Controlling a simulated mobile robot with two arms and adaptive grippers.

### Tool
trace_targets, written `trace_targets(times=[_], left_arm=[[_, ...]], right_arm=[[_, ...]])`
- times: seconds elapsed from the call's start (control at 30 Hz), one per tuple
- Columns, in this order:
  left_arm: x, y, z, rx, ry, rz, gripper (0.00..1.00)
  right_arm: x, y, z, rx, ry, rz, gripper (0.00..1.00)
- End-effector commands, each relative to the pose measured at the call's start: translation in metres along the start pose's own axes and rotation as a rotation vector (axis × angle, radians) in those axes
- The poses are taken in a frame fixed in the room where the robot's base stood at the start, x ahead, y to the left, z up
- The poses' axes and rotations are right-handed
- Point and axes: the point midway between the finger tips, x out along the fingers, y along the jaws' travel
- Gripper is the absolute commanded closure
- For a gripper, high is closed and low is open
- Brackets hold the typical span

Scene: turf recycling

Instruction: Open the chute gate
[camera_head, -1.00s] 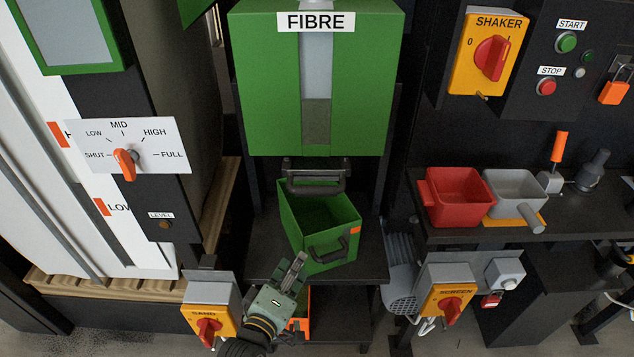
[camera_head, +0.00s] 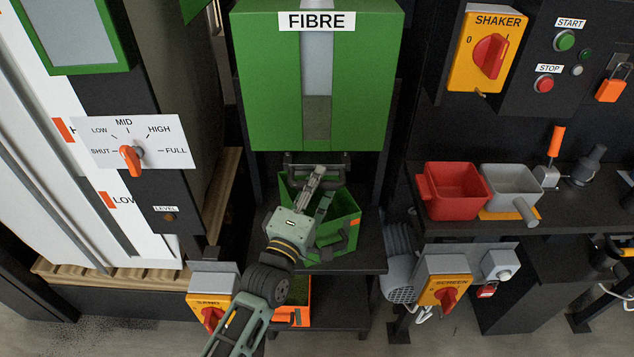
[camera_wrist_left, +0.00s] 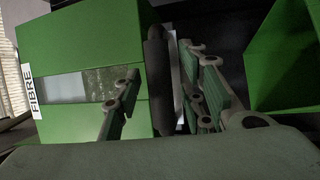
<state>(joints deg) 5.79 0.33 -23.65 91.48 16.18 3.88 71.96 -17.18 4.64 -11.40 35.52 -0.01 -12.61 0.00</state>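The chute gate's black handle (camera_head: 318,160) sits under the green FIBRE hopper (camera_head: 318,90). My left gripper (camera_head: 318,186) is open just in front of and below the handle, over the green bin. In the left wrist view, the dark handle bar (camera_wrist_left: 158,85) runs upright between the two open fingers (camera_wrist_left: 163,97). I cannot tell if either finger touches it. The gate plate itself is mostly hidden. My right gripper is not in view.
A green bin (camera_head: 345,236) stands on the black shelf below the chute, partly covered by my gripper. An orange bin (camera_head: 302,312) is lower down. The SAND switch box (camera_head: 208,300) is beside my left arm. Red (camera_head: 455,190) and grey (camera_head: 508,187) tubs stand at right.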

Motion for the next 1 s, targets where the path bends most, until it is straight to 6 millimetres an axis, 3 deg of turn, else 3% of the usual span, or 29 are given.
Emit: trace_targets(times=[0.23, 0.67, 1.0], left_arm=[[0.0007, -0.0003, 0.0002, 0.0, 0.0, 0.0, 0.63], [0.0004, -0.0004, 0.0001, 0.0, 0.0, 0.0, 1.0], [0.0003, -0.0004, 0.0001, -0.002, 0.0, 0.0, 1.0]], right_arm=[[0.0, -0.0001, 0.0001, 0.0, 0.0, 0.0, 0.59], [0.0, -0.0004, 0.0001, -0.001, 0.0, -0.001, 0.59], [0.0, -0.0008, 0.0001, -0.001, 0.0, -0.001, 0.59]])
